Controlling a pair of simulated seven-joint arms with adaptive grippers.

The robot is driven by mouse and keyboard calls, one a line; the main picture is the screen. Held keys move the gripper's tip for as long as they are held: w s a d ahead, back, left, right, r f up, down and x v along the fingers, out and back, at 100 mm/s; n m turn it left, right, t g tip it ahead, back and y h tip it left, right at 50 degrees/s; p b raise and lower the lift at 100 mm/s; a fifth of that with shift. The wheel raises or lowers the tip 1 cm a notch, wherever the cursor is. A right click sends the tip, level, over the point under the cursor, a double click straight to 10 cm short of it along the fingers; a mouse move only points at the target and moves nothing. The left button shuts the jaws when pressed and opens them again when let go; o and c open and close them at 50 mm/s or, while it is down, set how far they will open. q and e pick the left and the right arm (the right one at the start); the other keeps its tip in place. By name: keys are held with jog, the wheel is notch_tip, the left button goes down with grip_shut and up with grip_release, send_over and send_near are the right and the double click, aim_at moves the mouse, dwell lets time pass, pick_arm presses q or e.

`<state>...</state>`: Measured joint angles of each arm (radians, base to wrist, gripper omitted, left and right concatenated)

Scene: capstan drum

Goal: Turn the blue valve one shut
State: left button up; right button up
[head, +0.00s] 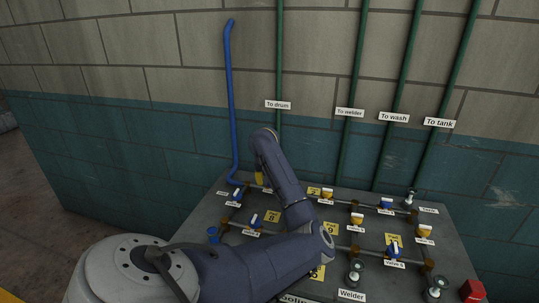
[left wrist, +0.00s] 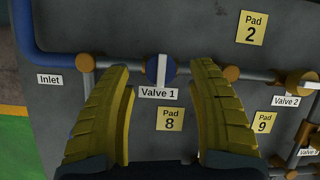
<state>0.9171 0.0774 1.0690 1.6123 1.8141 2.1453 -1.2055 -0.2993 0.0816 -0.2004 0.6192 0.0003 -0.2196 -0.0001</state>
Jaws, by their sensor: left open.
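The blue valve one (left wrist: 161,70) is a round blue knob with a white bar, on the grey pipe just right of the blue inlet pipe. Its bar stands crosswise to the pipe in the left wrist view. Its label, "Valve 1" (left wrist: 159,93), sits below it. In the head view the valve (head: 237,194) is at the left of the panel. My left gripper (left wrist: 165,75) is open, its yellow fingers on either side of the valve in the picture, with no clear contact. In the head view the gripper (head: 258,177) is partly hidden by my arm. My right gripper is not seen.
The sloping grey panel (head: 450,258) carries several blue and yellow valves, pipes and yellow pad labels. Another blue valve (head: 254,219) is close below valve one. The blue inlet pipe (head: 231,110) and green pipes rise along the wall behind. A red box (head: 472,291) is at lower right.

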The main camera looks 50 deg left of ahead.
pick_arm(q)
jog(key=v, duration=1)
